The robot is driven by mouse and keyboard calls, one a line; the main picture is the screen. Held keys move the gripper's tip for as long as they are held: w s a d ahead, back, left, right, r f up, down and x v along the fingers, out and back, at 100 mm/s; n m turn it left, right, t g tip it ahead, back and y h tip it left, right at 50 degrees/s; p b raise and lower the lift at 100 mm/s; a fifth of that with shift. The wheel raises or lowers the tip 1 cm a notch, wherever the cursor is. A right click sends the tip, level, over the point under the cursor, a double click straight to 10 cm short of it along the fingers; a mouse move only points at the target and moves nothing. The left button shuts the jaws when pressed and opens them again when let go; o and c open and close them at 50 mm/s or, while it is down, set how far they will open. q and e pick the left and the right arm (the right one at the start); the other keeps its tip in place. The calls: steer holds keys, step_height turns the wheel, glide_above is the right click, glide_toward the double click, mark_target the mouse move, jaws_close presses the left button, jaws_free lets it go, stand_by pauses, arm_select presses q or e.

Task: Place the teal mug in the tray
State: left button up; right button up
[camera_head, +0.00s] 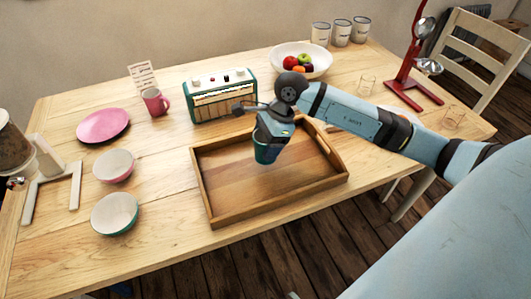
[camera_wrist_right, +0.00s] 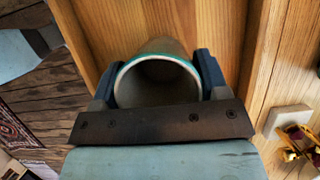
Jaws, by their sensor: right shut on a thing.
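The teal mug (camera_head: 266,153) is held over the wooden tray (camera_head: 205,190), which lies on the table. My right gripper (camera_head: 272,136) is shut on the mug, with one finger on each side of it in the right wrist view (camera_wrist_right: 157,85). In that view the mug (camera_wrist_right: 160,62) shows its teal rim and pale inside, with the tray's wooden floor beyond it. I cannot tell whether the mug's base touches the tray floor. The rest of the tray is empty. My left gripper is not in view.
A teal radio (camera_head: 220,96) stands just behind the tray. A fruit bowl (camera_head: 300,60) is at the back. A pink mug (camera_head: 155,102), a pink plate (camera_head: 103,125) and two bowls (camera_head: 114,214) are on the left. A red stand (camera_head: 408,80) and glasses are on the right.

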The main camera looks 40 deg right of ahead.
steer(key=shift+f, duration=1.95)
steer(key=shift+f+b, duration=0.1)
steer(key=shift+b, duration=0.2)
steer(key=o, duration=0.6)
steer(key=shift+f, duration=0.1)
steer(key=o, duration=0.4)
